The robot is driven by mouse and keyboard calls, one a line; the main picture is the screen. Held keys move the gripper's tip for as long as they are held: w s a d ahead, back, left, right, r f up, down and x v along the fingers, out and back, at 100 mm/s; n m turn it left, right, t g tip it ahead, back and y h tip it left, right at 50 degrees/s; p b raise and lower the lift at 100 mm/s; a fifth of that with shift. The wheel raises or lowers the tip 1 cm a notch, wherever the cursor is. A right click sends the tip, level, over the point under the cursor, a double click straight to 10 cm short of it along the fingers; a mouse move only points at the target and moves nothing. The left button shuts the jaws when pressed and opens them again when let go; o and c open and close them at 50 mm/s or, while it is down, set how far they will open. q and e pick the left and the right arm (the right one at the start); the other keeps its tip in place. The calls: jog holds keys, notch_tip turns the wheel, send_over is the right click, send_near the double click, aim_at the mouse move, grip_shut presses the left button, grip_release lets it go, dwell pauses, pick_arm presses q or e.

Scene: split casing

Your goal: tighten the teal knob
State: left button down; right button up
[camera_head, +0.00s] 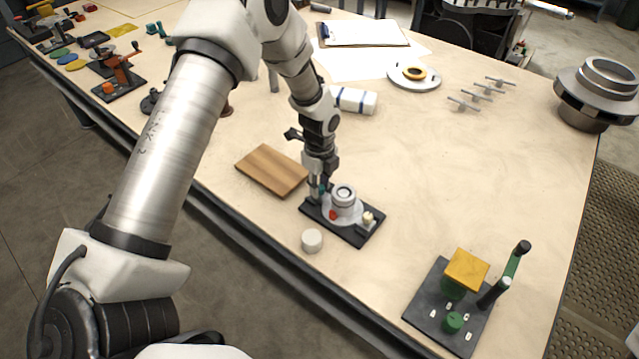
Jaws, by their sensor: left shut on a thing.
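The split casing (344,203) is a round grey body with a raised ring on a black base plate (354,236) near the front edge of the table. A red part (332,215) shows on its near side, and a small cream-topped post stands at its right end. My left gripper (318,194) points down at the left end of the plate. It is shut on the teal knob (323,187), of which only a sliver shows between the fingers. The fingers hide the knob's seat. My right gripper is not in view.
A wooden board (271,170) lies left of the casing, and a white round piece (312,240) stands in front. A black fixture with a green lever (510,268) and yellow block (466,269) is at the front right. The table right of the casing is clear.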

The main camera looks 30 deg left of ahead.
pick_arm(q)
jog(key=shift+s+f, duration=0.1)
jog(key=c, duration=0.9)
grip_release()
jog(key=shift+c, duration=0.2)
notch_tip(320, 180, up, 12)
